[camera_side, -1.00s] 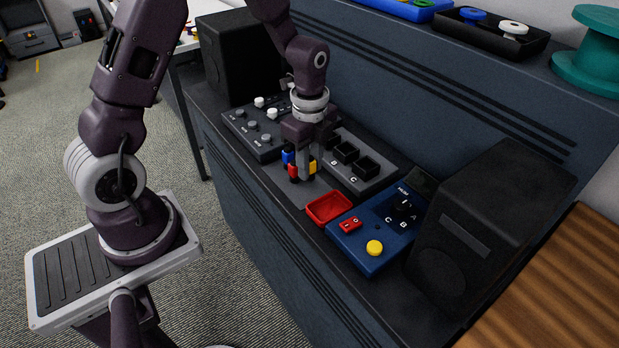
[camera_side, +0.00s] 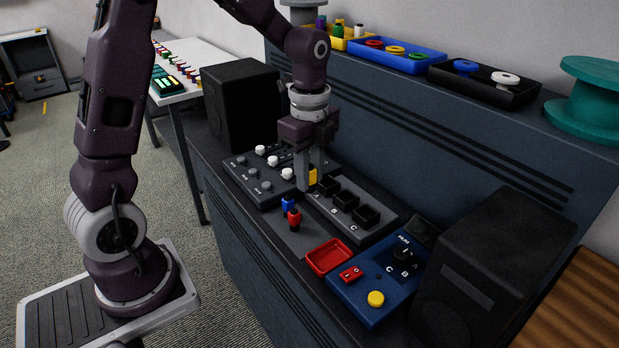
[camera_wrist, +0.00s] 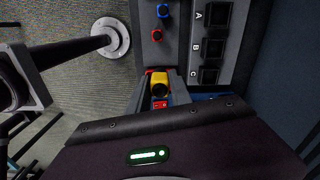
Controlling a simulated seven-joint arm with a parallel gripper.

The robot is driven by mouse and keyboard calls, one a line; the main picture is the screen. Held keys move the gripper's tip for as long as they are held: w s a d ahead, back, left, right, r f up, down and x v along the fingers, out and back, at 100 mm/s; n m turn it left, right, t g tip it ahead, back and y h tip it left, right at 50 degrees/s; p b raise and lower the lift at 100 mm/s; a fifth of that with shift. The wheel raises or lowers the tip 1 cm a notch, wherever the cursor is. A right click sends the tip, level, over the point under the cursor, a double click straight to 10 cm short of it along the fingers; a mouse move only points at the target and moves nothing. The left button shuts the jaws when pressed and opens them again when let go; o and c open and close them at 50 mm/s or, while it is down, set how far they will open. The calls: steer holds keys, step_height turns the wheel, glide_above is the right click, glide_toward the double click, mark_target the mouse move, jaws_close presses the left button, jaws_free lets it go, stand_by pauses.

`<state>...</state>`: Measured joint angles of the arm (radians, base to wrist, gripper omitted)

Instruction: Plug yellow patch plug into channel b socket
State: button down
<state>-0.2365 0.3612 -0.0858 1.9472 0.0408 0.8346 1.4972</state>
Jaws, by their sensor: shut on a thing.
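My gripper (camera_side: 306,182) is shut on the yellow patch plug (camera_side: 312,177), which is lifted above the bench. In the wrist view the yellow plug (camera_wrist: 160,86) sits between the two fingers. The socket block has three dark square sockets marked A, B and C. The channel B socket (camera_side: 346,201) is the middle one and looks empty; it also shows in the wrist view (camera_wrist: 211,48). The plug is near the A end of the block in the side view, apart from the B socket. The blue plug (camera_side: 288,204) and red plug (camera_side: 294,219) stand upright beside the block.
A red tray (camera_side: 328,257) and a blue hum box (camera_side: 378,283) with a knob, red switch and yellow button lie to the right. A grey mixer (camera_side: 262,180) is behind left. Black speakers (camera_side: 497,268) flank the bench.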

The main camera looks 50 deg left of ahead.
steer(key=shift+w+a+f, duration=0.35)
steer(key=shift+w+f, duration=0.75)
steer(key=shift+w, duration=1)
steer(key=shift+w+a+f, duration=0.4)
steer(key=shift+w+f, duration=0.7)
steer(key=shift+w, duration=1.05)
steer(key=shift+w+a+f, duration=0.35)
steer(key=shift+w+f, duration=0.75)
steer(key=shift+w, duration=1)
steer(key=shift+f, duration=0.1)
steer(key=shift+f, duration=0.65)
steer(key=shift+f, duration=1.25)
steer(key=c, duration=1.1)
jaws_free()
steer(key=shift+s+f, duration=0.1)
steer(key=shift+c, duration=0.2)
